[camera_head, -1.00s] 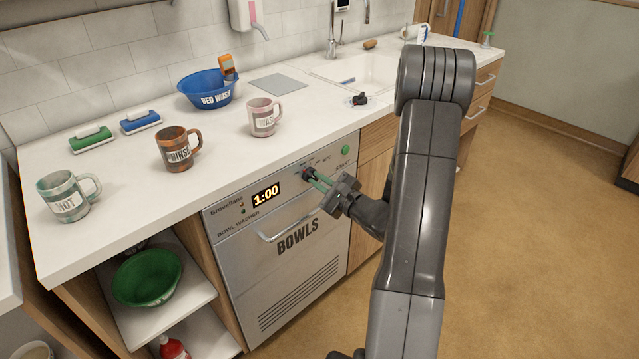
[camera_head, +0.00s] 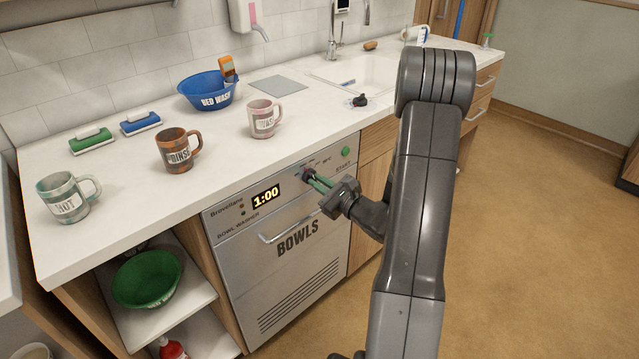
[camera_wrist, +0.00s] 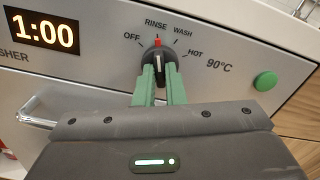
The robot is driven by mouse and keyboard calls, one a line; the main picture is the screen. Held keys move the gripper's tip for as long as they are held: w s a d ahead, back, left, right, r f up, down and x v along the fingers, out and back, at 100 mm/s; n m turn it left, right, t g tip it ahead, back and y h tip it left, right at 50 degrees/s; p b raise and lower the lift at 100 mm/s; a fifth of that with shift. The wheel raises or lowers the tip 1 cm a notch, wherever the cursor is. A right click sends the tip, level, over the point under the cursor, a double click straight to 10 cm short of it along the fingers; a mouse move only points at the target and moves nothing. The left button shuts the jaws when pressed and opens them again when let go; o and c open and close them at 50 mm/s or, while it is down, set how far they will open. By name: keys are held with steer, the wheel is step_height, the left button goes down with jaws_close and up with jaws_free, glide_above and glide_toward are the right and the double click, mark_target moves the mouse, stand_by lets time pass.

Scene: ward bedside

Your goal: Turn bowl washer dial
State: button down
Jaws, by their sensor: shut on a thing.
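The bowl washer (camera_head: 290,270) is a silver front panel under the counter, with a lit display (camera_head: 266,197) reading 1:00. Its black dial (camera_wrist: 158,58) has a red tip pointing up, about at the RINSE mark; OFF is to the left, WASH and HOT to the right. My gripper (camera_head: 312,178) is shut on the dial, one green finger on each side of it, as the wrist view shows (camera_wrist: 158,80). The fingers hide the dial's lower sides. The green START button (camera_wrist: 265,81) is right of the dial, untouched.
The washer's bar handle (camera_head: 285,228) sticks out below the dial. Above, the counter (camera_head: 225,150) holds mugs, among them a RINSE mug (camera_head: 177,150), and a blue bowl (camera_head: 207,92). A green bowl (camera_head: 147,278) sits on the open shelf at left. The floor at right is clear.

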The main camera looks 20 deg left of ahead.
steer(key=c, duration=1.5)
jaws_free()
steer(key=v, duration=1.4)
steer(key=shift+b, duration=0.3)
steer(key=shift+w+a, duration=0.1)
steer(key=shift+a, duration=0.05)
steer(key=x, duration=1.3)
steer(key=shift+a+p, duration=0.3)
steer(key=shift+p, duration=0.05)
steer(key=shift+w, duration=0.1)
